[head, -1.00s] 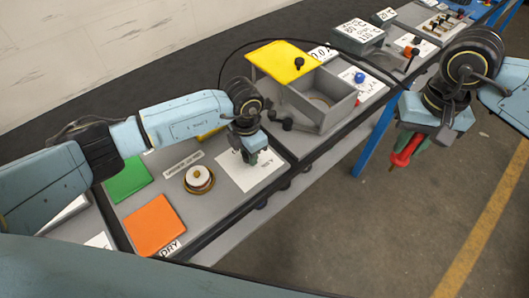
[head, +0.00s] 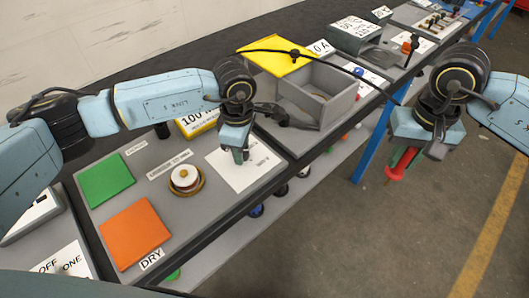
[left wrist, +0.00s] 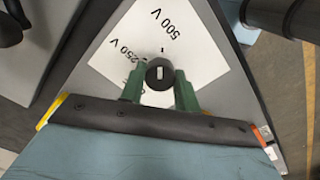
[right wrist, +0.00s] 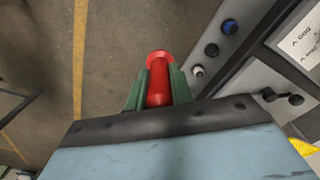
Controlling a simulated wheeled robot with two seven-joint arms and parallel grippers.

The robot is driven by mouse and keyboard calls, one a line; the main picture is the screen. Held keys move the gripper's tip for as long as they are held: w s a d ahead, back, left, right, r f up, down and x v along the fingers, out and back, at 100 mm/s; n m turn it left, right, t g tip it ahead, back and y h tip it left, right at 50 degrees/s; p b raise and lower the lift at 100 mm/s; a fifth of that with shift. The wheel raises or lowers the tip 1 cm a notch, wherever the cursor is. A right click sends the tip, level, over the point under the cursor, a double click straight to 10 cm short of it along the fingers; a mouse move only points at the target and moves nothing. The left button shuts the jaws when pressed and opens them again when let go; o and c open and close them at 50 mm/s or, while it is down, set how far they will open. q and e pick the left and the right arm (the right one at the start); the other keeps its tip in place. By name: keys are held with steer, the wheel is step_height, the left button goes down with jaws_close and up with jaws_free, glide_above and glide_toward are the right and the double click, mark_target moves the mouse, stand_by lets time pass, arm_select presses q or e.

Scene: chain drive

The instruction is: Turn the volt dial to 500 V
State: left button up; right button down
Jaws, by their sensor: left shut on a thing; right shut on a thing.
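The volt dial is a small dark knob (left wrist: 160,74) with a short white mark, on a white card (left wrist: 205,60) printed "500 V" and "250 V". My left gripper (head: 237,152) is over this card in the head view. In the left wrist view its green fingers (left wrist: 160,90) are shut on the knob from both sides. The white mark stands upright in that picture, roughly in line with a short tick near the "500 V" print. In the head view the gripper hides the knob. My right gripper (head: 402,160) is shut on a red round-ended thing (right wrist: 158,80), held above the floor beside the bench.
Orange (head: 135,232) and green (head: 106,180) squares and a round brass-and-white piece (head: 185,178) lie left of the card. A grey open box (head: 335,108) with a yellow lid (head: 275,55) stands beyond. A black cable crosses above it. Open floor lies right.

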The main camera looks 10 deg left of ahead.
arm_select(q)
steer(key=shift+m+b, duration=0.7)
steer(key=shift+m, duration=0.3)
steer(key=shift+r, duration=0.1)
steer(key=o, duration=1)
steer(key=shift+c, duration=0.2)
step_height(320, 180, up, 12)
